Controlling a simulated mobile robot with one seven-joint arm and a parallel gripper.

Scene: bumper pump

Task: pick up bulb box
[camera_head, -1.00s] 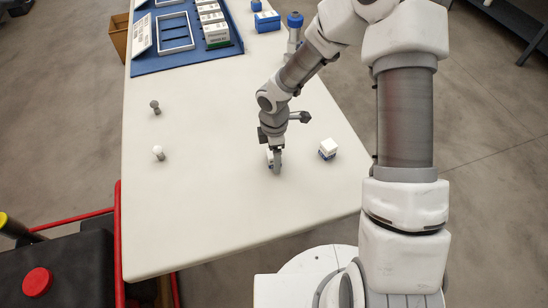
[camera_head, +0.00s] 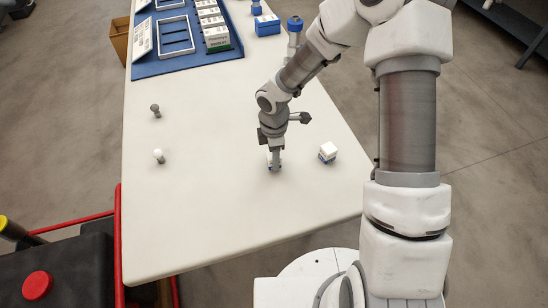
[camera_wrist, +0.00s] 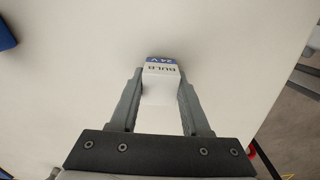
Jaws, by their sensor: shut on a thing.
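The bulb box (camera_wrist: 160,86) is a small white box with a blue band, marked "BULB 24 V", in the wrist view. My gripper (camera_wrist: 160,78) has one finger against each side of it and is shut on it. In the head view my gripper (camera_head: 275,165) points straight down at the white table, right of its middle. There the fingers hide most of the box. I cannot tell whether the box touches the table.
Two small bulb-like parts, one grey (camera_head: 155,111) and one white (camera_head: 159,156), are on the left. A blue mat (camera_head: 187,65) with frames and boxes lies at the back. The table's front is clear.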

